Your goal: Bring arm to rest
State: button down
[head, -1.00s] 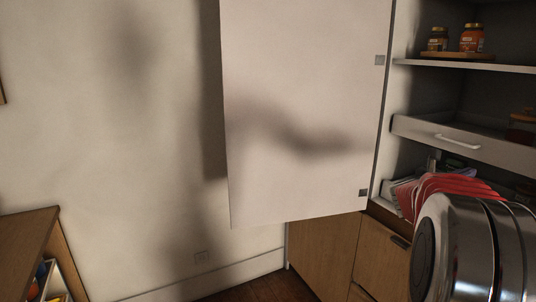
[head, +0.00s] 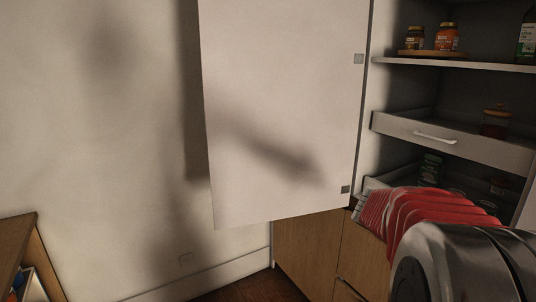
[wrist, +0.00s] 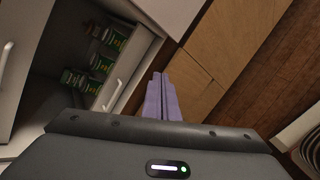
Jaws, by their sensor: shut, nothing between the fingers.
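My gripper (wrist: 160,78) shows in the wrist view as two pale purple fingers side by side. They are shut with nothing between them. They point at the lower wooden cabinet fronts (wrist: 233,47), beside a white pulled-out drawer (wrist: 129,75). In the head view my arm, with a metal joint and a red ribbed part, reaches in from the lower right in front of the open cupboard. The fingers cannot be made out clearly there.
The white cupboard door (head: 285,110) stands open left of my arm. Jars (head: 447,37) stand on the upper shelf (head: 450,65). Below is a drawer with a white handle (head: 435,136). Green-labelled packs (wrist: 108,47) sit in the drawer. A wooden unit (head: 15,243) stands lower left; bare wall lies between.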

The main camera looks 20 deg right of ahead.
jog(key=a+f+m+t+y, duration=0.2)
jog(key=a+f+m+y, duration=0.15)
jog(key=a, duration=0.95)
jog(key=a+f+m+t+y, duration=0.1)
jog(key=a+f+m+y, duration=0.25)
jog(key=a, duration=1.05)
jog(key=s+a+r+t+y, duration=0.1)
jog(key=a+y, duration=0.1)
jog(key=a, duration=0.7)
jog(key=s+a+r+n+t+y, duration=0.1)
jog(key=s+a+r+t+y, duration=0.1)
jog(key=a, duration=0.7)
jog(key=shift+s+a+r+t, duration=0.2)
jog(key=shift+a+r+t, duration=0.05)
jog(key=shift+t, duration=0.05)
jog(key=shift+d, duration=0.1)
